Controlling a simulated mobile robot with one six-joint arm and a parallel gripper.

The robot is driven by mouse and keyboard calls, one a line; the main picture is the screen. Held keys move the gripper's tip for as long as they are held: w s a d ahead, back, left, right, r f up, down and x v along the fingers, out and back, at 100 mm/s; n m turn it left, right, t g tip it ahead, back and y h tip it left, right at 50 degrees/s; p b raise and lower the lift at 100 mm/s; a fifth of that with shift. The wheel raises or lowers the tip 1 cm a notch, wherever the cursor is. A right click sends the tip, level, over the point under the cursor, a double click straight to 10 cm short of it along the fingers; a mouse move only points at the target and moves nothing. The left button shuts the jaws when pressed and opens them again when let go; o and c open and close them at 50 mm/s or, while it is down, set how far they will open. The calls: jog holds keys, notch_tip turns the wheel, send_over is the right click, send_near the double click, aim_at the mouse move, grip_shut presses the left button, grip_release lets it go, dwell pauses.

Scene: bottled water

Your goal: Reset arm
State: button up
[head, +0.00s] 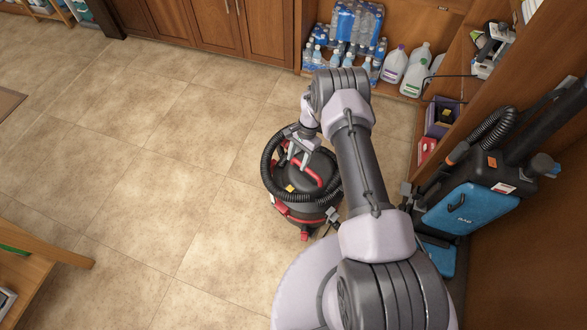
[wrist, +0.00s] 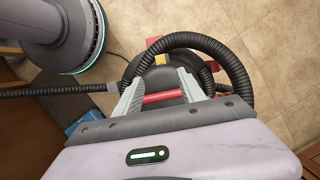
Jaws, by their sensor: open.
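My arm reaches out over the floor, and my gripper (head: 300,156) hangs over a black and red canister vacuum (head: 318,210) in the head view. In the wrist view, the two grey fingers of my gripper (wrist: 160,88) are spread apart. The vacuum's red handle (wrist: 163,98) shows between them, and its black ribbed hose (wrist: 232,62) loops around beyond them. I cannot tell whether the fingers touch the vacuum. Nothing is visibly held.
Bottled water (head: 357,24) and white jugs (head: 395,64) stand on a shelf at the back. A blue and black cleaning machine (head: 466,208) stands close on the right by a wooden side panel. A wooden piece of furniture (head: 45,248) is at lower left. The tiled floor (head: 130,140) on the left is clear.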

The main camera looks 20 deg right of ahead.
jog(key=shift+v, duration=0.85)
